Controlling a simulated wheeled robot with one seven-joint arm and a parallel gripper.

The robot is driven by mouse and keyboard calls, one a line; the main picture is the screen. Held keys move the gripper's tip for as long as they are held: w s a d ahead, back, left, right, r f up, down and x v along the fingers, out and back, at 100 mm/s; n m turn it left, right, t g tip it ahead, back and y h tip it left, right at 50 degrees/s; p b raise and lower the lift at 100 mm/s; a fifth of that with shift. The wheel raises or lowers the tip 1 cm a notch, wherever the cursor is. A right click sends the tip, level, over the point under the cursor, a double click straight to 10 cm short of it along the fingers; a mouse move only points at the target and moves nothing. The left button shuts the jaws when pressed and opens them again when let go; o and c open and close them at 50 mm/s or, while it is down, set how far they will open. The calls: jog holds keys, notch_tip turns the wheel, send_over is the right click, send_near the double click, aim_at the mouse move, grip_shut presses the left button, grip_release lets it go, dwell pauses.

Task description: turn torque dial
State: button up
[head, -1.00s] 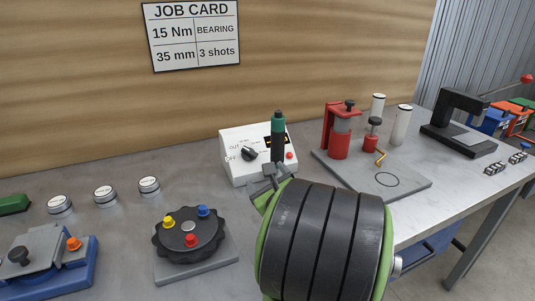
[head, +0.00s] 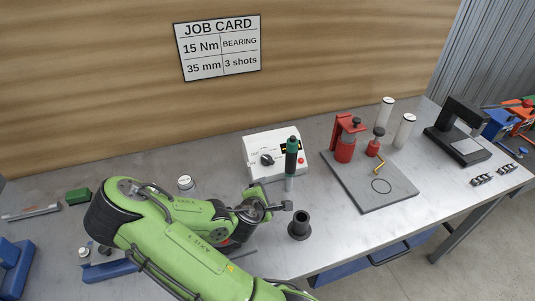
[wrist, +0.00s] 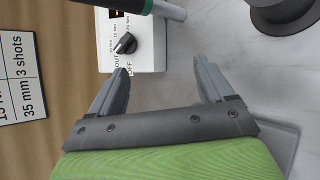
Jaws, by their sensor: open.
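The torque dial is a black knob (head: 267,160) on the front of a white control box (head: 255,147) with a small lit display. In the wrist view the dial (wrist: 125,43) shows at the upper left, with small printed settings around it; I cannot tell for sure which one it points at. My gripper (wrist: 160,68) is open and empty, its left fingertip just below the dial in that picture, not touching it as far as I can tell. In the head view my gripper (head: 272,200) is in front of the box, below the dial.
A green and black upright tool (head: 291,160) stands at the box's right front. A black flanged cup (head: 300,226) is right of my gripper. A grey plate (head: 372,192) with a red press (head: 345,140) lies further right. The job card (head: 217,48) reads 15 Nm.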

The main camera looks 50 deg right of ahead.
jog(key=w+d+r+n+t+h, duration=0.1)
jog(key=w+d+r+n+t, duration=0.1)
jog(key=n, duration=0.4)
jog(key=n+t+b, duration=0.1)
jog(key=n+b, duration=0.1)
jog(key=b, duration=0.1)
send_near(268, 160)
jog(key=x, duration=0.9)
jog(key=shift+w+d+f, duration=0.1)
jog(key=shift+d, duration=0.05)
jog(key=c, duration=1)
jog(key=shift+c, duration=0.2)
jog(key=shift+m, duration=0.3)
